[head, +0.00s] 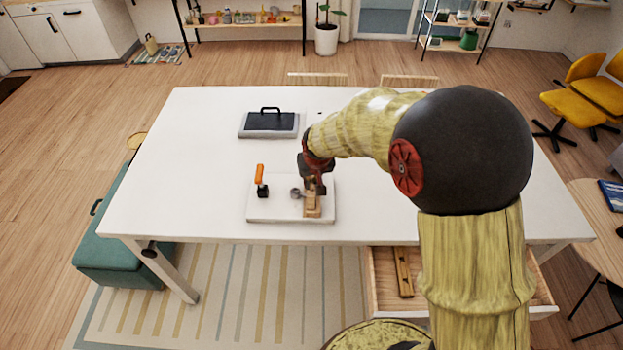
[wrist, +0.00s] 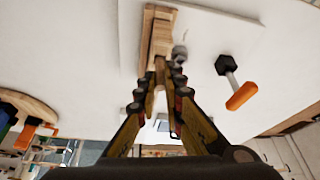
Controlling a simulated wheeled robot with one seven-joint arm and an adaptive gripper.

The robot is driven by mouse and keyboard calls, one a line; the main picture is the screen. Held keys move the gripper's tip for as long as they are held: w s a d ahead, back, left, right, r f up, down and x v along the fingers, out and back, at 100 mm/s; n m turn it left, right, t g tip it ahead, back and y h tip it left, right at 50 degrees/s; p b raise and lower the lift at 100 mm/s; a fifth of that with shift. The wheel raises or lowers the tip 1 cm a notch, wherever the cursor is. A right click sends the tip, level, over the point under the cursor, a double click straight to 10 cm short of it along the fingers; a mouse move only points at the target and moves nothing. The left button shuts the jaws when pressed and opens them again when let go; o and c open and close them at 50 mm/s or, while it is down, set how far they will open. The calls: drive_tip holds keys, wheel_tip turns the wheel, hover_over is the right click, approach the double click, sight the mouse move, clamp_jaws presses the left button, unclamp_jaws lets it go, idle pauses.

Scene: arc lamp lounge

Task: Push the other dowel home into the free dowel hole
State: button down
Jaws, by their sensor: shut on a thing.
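A wooden block (head: 313,208) stands on a white board (head: 265,214) on the table. It also shows in the wrist view (wrist: 157,35), just beyond my fingertips. My gripper (head: 314,187) points down at the block's far end. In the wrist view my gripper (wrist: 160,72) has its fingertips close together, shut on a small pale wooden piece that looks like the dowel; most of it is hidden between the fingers. I cannot make out the dowel holes or a second dowel. I cannot tell whether the held piece touches the block.
A grey metal part (head: 296,193) sits beside the block. A dark-topped tray (head: 270,122) lies farther back. An open drawer (head: 383,285) holding a wooden strip sticks out below the table's front edge. The table's left side is clear.

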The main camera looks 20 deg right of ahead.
drive_tip(key=shift+f+b, duration=0.8)
drive_tip(key=shift+f, duration=0.3)
drive_tip(key=c, duration=1.8)
unclamp_jaws()
drive_tip(key=shift+r, duration=0.1)
drive_tip(key=v, duration=1.2)
